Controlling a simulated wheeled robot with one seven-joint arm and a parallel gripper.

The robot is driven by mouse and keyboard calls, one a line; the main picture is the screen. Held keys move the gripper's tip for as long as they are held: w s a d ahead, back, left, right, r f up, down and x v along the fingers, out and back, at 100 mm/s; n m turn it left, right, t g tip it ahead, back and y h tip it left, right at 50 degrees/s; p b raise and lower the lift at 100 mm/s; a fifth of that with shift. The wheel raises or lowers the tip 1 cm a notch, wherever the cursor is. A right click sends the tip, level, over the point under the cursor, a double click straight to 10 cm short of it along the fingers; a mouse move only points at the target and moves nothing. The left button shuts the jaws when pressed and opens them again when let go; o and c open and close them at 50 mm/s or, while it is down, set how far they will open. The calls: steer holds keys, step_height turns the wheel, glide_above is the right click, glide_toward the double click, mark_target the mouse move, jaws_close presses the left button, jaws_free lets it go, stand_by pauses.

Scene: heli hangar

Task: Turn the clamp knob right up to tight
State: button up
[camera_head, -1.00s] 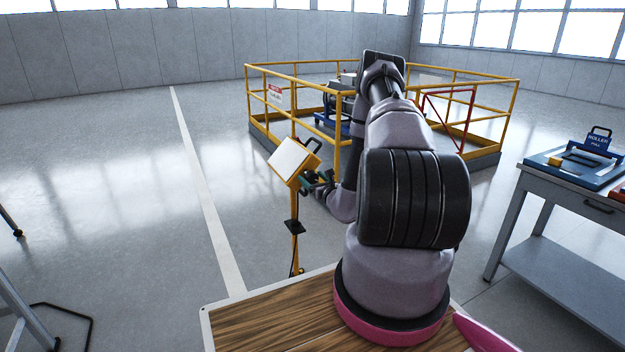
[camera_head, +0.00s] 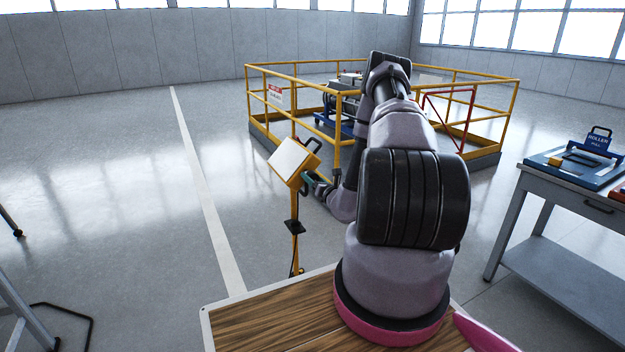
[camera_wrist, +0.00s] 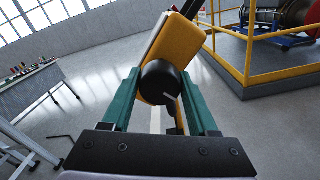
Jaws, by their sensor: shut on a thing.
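The clamp knob (camera_wrist: 160,82) is a round black knob with a pale mark on its face, on the side of a yellow box (camera_wrist: 178,48). In the wrist view it sits between the two green fingers of my gripper (camera_wrist: 161,88), which is shut on it. In the head view the box (camera_head: 294,163) stands on a thin yellow post (camera_head: 295,240), with my gripper (camera_head: 309,181) at its right lower side. The knob is hidden there by the gripper and box.
A yellow railing (camera_head: 290,66) on a low grey base surrounds equipment behind the box. A grey workbench (camera_head: 560,190) with a blue tray stands at right.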

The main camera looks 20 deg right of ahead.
steer(key=m, duration=0.5)
steer(key=shift+m, duration=0.3)
steer(key=m, duration=0.9)
steer(key=shift+s+m, duration=0.1)
steer(key=shift+m, duration=0.3)
steer(key=shift+f+m, duration=0.1)
steer(key=shift+m, duration=2.2)
steer(key=o, duration=1.3)
steer(key=shift+o, duration=0.2)
